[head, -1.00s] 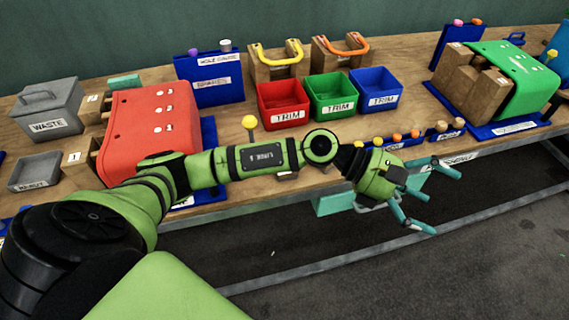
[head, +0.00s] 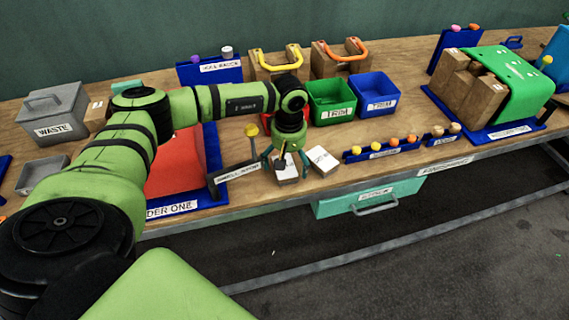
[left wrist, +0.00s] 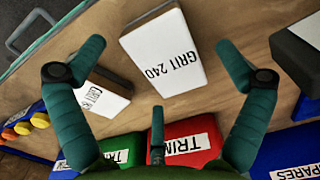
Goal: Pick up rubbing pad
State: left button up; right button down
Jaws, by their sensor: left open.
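A white-topped rubbing pad labelled GRIT 240 (left wrist: 165,48) lies on the bench, between the spread fingers of my left gripper in the left wrist view. In the head view this pad (head: 287,175) is partly hidden by the fingers. A second white-topped pad (head: 322,160) lies just to its right; it also shows in the left wrist view (left wrist: 103,94), partly behind a finger, its label only partly readable. My left gripper (head: 286,166) is open and points down over the first pad; no grip on it shows. My right gripper is not in view.
Green (head: 332,98) and blue (head: 376,95) TRIM bins stand behind the pads; a red bin (left wrist: 187,142) shows in the left wrist view. A yellow-knobbed lever (head: 251,130) stands close left of my gripper. A blue rack (head: 385,150) with colored knobs is to the right.

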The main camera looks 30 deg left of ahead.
pick_arm(q)
jog(key=shift+f, duration=0.85)
jog(key=c, duration=1.1)
jog(key=shift+r+b, duration=0.4)
jog(key=shift+r, duration=0.4)
notch_tip(320, 180, up, 2)
jog(key=shift+r+b, duration=0.15)
jog(key=shift+b, duration=0.4)
jog(key=w+r+b, duration=0.1)
jog(key=w+r, duration=0.1)
jog(key=w, duration=0.1)
jog(key=w+d+r+b, duration=0.1)
jog(key=w+r+b, duration=0.1)
jog(key=w, duration=0.2)
jog(key=w+r+b, duration=0.1)
jog(key=w+r, duration=0.1)
jog(key=w, duration=0.1)
jog(key=shift+w+d+r, duration=0.2)
jog(key=shift+d, duration=0.2)
jog(key=shift+c, duration=0.2)
jog(key=shift+w+r+b, duration=0.35)
jog(key=shift+w+r, duration=0.1)
jog(key=shift+w, duration=0.15)
